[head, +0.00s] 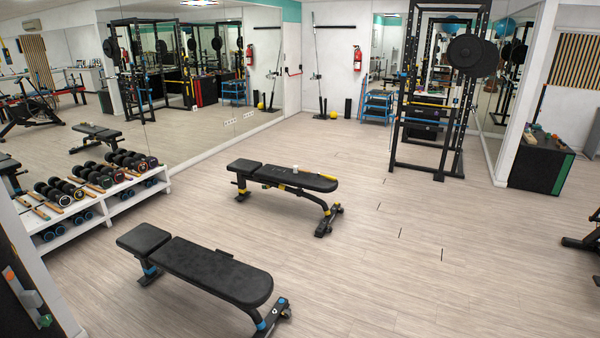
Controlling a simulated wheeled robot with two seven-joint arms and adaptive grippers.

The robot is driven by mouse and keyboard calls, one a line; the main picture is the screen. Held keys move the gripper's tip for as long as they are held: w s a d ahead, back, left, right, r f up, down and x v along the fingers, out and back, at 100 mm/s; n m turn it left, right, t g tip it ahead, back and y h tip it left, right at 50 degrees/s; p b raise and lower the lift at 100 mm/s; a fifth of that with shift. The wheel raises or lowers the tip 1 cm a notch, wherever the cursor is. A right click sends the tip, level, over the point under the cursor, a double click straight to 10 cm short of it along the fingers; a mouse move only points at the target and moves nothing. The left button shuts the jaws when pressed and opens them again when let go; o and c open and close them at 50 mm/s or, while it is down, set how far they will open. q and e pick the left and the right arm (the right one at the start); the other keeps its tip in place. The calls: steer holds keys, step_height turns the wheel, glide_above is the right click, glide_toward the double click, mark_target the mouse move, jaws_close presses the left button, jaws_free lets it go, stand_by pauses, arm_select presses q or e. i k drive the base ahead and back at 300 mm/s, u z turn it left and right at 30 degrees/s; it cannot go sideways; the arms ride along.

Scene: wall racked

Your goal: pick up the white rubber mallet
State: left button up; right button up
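I cannot make out a white rubber mallet for certain. A pale grey-white piece (32,298) shows on a dark panel (18,318) at the lower left edge, cut off by the frame; I cannot tell what it is. A small white object (295,168) sits on the far black bench (270,174), too small to identify, with a yellow item (320,175) beside it. Several wooden-coloured, handle-like pieces (92,188) lie among the dumbbells. Neither of my grippers shows in the head view.
A white shelf (98,210) with dumbbells (62,190) stands at left, against a mirror wall. A near black bench (205,268) stands at the lower middle. A power rack (440,120) stands behind. A dark cabinet (530,168) with small items stands right. The floor at right is largely clear.

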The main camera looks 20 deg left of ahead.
mark_target(295, 168)
steer(key=z, duration=0.25)
steer(key=i, duration=2.95)
steer(key=u, duration=0.45)
steer(key=i, duration=1.9)
steer(key=u, duration=0.5)
steer(key=i, duration=0.25)
steer(key=u, duration=1.55)
steer(key=i, duration=0.4)
